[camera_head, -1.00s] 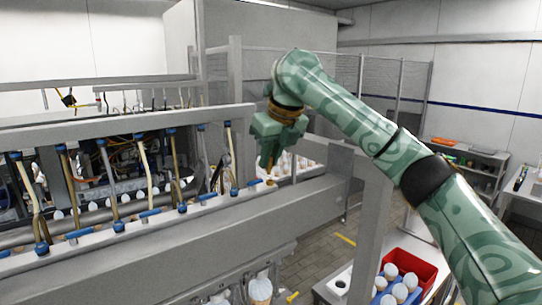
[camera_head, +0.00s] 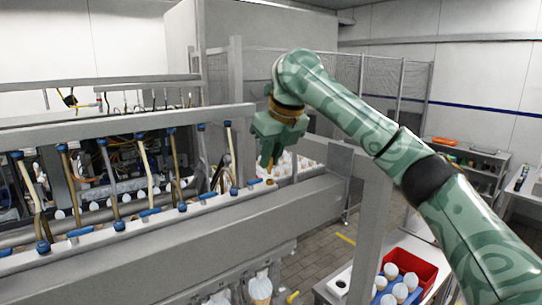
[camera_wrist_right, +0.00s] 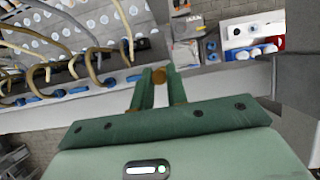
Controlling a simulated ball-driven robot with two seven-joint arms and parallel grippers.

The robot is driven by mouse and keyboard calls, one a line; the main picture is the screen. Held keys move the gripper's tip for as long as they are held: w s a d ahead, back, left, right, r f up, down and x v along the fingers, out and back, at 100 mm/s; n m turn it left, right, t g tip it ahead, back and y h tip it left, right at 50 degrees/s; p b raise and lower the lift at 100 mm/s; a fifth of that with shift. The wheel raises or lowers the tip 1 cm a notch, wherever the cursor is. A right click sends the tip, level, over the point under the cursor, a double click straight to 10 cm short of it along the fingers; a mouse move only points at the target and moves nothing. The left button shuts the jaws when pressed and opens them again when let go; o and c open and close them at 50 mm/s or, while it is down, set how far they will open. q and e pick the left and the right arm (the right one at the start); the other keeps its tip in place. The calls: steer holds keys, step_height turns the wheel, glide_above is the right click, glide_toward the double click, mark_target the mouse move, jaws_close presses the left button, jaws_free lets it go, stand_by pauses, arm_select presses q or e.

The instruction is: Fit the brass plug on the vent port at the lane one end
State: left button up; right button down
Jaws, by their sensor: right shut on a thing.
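My right gripper (camera_head: 269,163) is over the right end of the long grey rail (camera_head: 250,216), fingers pointing down. In the right wrist view it is shut on the brass plug (camera_wrist_right: 159,74), which shows as a small brass piece between the two green fingertips. In the head view a small brass-coloured spot (camera_head: 270,181) shows at the rail top just below the fingertips. I cannot tell there whether it is the vent port or part of the plug, or whether plug and port touch. My left gripper is not in view.
Blue-capped fittings with hoses stand along the rail to the left; the nearest blue cap (camera_head: 234,191) is close to the gripper. A grey post (camera_head: 371,225) stands to the right. A red crate (camera_head: 411,268) and a tray of white-topped cones (camera_head: 390,271) lie below right.

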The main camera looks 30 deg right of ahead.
steer(key=shift+f, duration=1.25)
stand_by(1.1)
steer(key=c, duration=1.5)
jaws_free()
steer(key=shift+o, duration=0.9)
steer(key=shift+d, duration=0.15)
steer(key=shift+d+f, duration=0.1)
steer(key=shift+d, duration=0.05)
steer(key=shift+a, duration=0.25)
steer(key=shift+c, duration=0.2)
